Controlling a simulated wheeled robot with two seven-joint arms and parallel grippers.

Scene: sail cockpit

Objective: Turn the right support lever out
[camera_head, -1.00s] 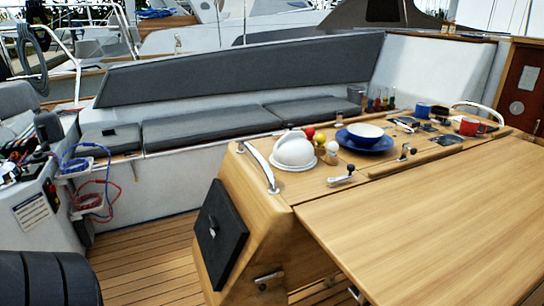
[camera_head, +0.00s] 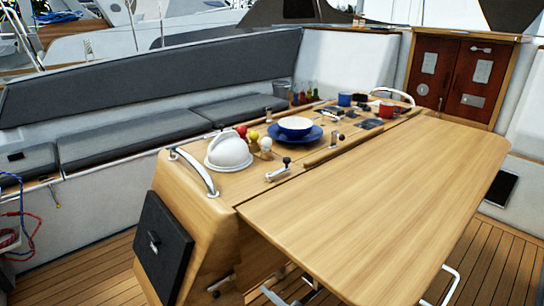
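A metal lever with a dark knob (camera_head: 278,170) lies on the wooden table top near its front edge. A second small lever (camera_head: 336,138) stands farther back to the right along the same strip. Under the raised table leaf (camera_head: 370,210) are metal parts: a handle on the table's side (camera_head: 221,285), a bar (camera_head: 271,295) and a bent tube at the right (camera_head: 451,285). I cannot tell for sure which of these is the right support lever. Neither of my grippers shows in the view.
A white dome-shaped thing (camera_head: 229,152), a blue plate (camera_head: 308,138) with a bowl (camera_head: 295,127) and mugs, one of them red (camera_head: 389,110), stand on the table. A grey-cushioned bench (camera_head: 130,130) runs behind. Wooden deck floor (camera_head: 490,260) is open at the right.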

